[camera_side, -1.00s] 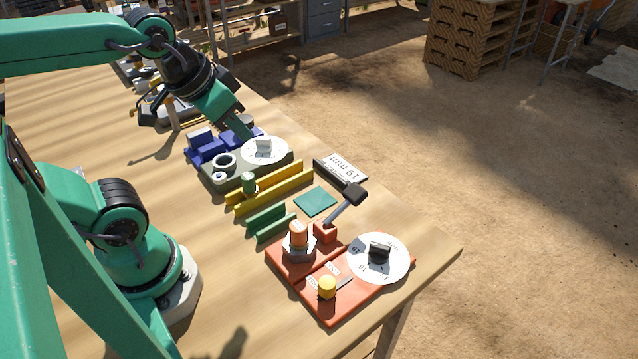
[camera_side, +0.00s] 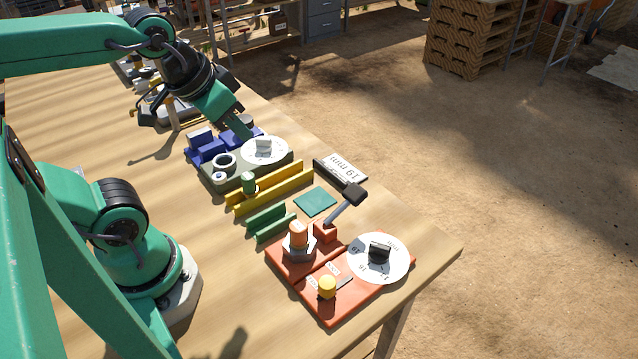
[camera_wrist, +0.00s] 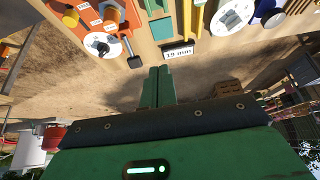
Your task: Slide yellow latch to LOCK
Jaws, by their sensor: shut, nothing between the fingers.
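The yellow latch knob (camera_side: 327,287) sits at the near end of a dark slot on the orange-red plate (camera_side: 330,317), at the right end of the table. Small white labels lie beside it, too small to read surely. The knob also shows at top left in the wrist view (camera_wrist: 70,19). My gripper (camera_side: 245,133) is above the far side of the table, near the blue blocks and the far white dial, well away from the latch. In the wrist view my gripper's fingers (camera_wrist: 157,72) are together and empty.
The orange plate also carries an orange knob on a hex nut (camera_side: 298,238), a black-handled lever (camera_side: 349,195) and a white dial (camera_side: 379,258). Green and yellow rails (camera_side: 272,189) stand between my gripper and the plate. A "19 mm" sign (camera_side: 343,168) lies by the table edge.

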